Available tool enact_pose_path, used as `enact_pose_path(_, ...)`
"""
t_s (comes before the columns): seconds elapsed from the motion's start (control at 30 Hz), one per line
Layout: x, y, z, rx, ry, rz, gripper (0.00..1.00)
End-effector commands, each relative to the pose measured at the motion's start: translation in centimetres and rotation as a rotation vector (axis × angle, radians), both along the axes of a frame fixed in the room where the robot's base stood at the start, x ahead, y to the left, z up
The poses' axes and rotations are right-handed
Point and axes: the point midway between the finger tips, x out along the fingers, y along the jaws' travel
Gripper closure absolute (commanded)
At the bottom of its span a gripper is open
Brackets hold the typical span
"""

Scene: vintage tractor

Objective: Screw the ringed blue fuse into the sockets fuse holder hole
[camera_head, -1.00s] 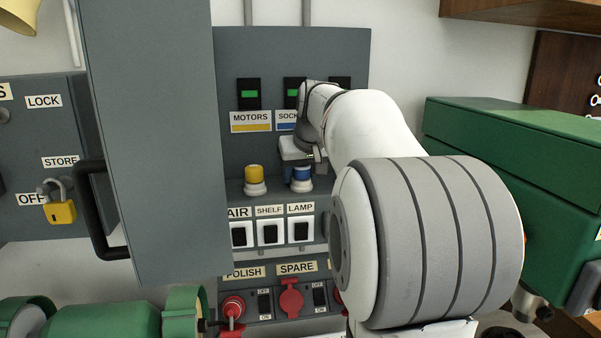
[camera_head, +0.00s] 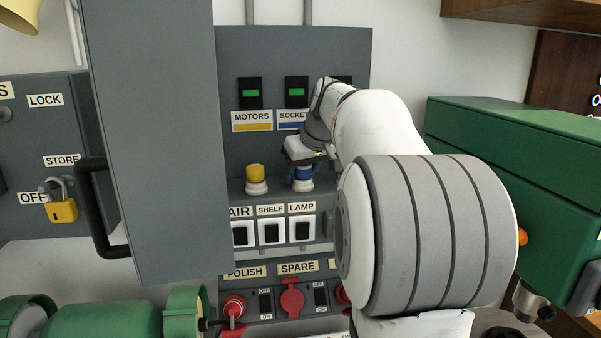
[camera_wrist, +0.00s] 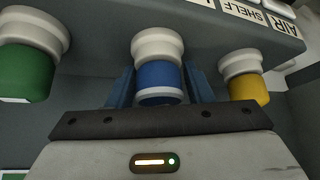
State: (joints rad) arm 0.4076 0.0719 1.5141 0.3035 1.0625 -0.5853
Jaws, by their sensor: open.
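The blue fuse (camera_wrist: 158,76) stands in a white round holder (camera_wrist: 158,44), below the SOCKETS label (camera_head: 294,120) in the head view. The fuse also shows in the head view (camera_head: 302,173), partly covered from above by my gripper (camera_head: 301,165). In the wrist view, which is upside down, my gripper (camera_wrist: 160,84) has its blue fingers apart, one on each side of the blue fuse. I see small gaps there and no clear grip. A pale ring shows near the fuse's free end. How deeply the fuse sits in the holder is hidden.
A yellow fuse (camera_head: 255,173) and a green fuse (camera_wrist: 25,72) stand in white holders on either side. Lamp switches (camera_head: 303,229) are below. The grey cabinet door (camera_head: 155,140) hangs open at left; a green box (camera_head: 510,170) stands at right.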

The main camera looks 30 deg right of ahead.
Motion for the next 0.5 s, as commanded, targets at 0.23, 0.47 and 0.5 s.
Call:
enact_pose_path(0.23,-0.01,0.05,-0.03,-0.001,0.001,0.066,0.54)
enact_pose_path(0.47,0.0,0.04,-0.1,0.002,0.002,0.115,0.54)
enact_pose_path(0.5,0.0,0.02,-0.1,0.001,0.001,0.143,0.54)
